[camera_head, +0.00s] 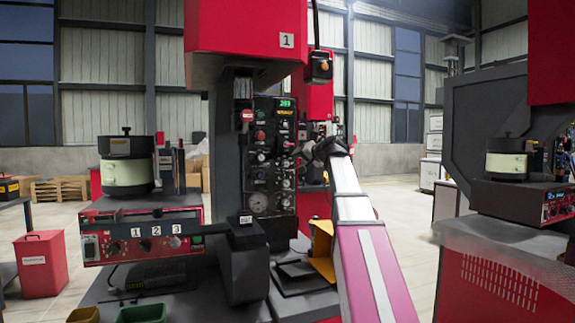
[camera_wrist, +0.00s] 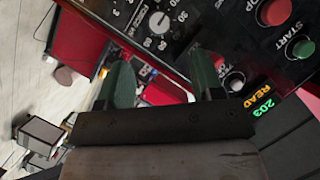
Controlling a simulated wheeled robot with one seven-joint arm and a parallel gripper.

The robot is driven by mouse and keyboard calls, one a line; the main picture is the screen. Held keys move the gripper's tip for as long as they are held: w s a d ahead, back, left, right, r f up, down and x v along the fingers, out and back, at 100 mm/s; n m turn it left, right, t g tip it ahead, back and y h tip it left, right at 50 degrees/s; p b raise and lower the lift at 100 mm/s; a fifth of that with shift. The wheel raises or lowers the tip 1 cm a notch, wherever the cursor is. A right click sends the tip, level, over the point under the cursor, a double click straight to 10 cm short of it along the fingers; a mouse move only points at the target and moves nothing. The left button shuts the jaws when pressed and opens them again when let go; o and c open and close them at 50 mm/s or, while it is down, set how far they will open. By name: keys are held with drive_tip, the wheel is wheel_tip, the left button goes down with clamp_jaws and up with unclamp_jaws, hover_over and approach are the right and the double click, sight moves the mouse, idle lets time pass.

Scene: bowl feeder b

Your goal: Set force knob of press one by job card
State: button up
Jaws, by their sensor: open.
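Press one (camera_head: 245,35) is the tall red machine marked 1. Its black control panel (camera_head: 270,150) carries buttons, knobs, a round gauge and a green display. In the wrist view a grey knob (camera_wrist: 159,22) with a number scale and lettering that seems to read FORCE sits at the top, beyond the fingertips. Its exact setting is too small to read. My gripper (camera_head: 318,152) is at the right side of the panel. In the wrist view my gripper (camera_wrist: 160,75) is open, its two green fingers apart with nothing between them. I cannot pick out a job card for certain.
Red and green buttons (camera_wrist: 274,12) and a lit display (camera_wrist: 256,104) are close by on the panel. A bowl feeder (camera_head: 127,170) stands left on a red control box (camera_head: 140,240). Another red machine (camera_head: 510,250) stands right.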

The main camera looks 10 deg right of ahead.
sight(288, 163)
drive_tip(key=x, duration=0.8)
drive_tip(key=shift+w+a, duration=0.15)
drive_tip(key=shift+w, duration=0.05)
drive_tip(key=c, duration=0.9)
